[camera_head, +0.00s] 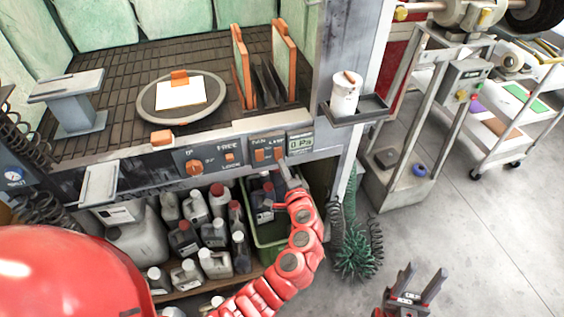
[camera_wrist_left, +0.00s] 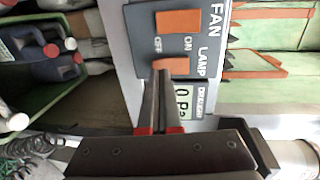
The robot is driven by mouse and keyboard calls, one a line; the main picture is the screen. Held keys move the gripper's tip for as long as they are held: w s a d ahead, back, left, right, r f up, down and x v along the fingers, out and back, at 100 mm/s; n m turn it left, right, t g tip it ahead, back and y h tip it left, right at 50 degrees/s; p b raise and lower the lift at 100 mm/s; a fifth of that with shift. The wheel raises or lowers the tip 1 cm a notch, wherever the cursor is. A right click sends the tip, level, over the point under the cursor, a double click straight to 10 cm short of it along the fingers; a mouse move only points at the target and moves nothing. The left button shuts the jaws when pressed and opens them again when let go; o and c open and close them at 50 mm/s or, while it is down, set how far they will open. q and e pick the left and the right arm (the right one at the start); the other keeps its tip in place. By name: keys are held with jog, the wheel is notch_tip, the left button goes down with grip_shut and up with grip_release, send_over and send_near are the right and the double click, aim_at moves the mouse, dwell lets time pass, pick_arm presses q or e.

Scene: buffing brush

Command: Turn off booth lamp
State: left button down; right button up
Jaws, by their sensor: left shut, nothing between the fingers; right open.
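The switch panel (camera_head: 267,149) is on the booth's front face, with two orange rocker switches. In the left wrist view the panel reads FAN, LAMP, ON and OFF. The lamp switch (camera_wrist_left: 172,64) is the one beside the LAMP label, with the fan switch (camera_wrist_left: 180,22) beyond it. My left gripper (camera_head: 284,166) is shut and empty just below the panel. In the left wrist view its fingertips (camera_wrist_left: 160,66) are at the OFF-side end of the lamp switch and cover part of it; contact cannot be told. My right gripper (camera_head: 409,280) is open and empty above the floor.
A draught readout (camera_head: 300,144) adjoins the panel. A small shelf (camera_head: 362,112) with a white cup (camera_head: 346,92) juts out at right. Below are several bottles (camera_head: 214,232) and a green crate (camera_head: 270,240). A turntable (camera_head: 181,97) stands inside the booth.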

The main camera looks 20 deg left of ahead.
pick_arm(q)
jog(key=shift+w+a, duration=0.35)
jog(key=shift+w, duration=0.2)
jog(key=b, duration=0.3)
jog(key=t+b, duration=0.1)
jog(key=b, duration=0.2)
jog(key=shift+w+a+f+y, duration=0.15)
jog(key=shift+a+y, duration=0.1)
jog(key=shift+y, duration=0.15)
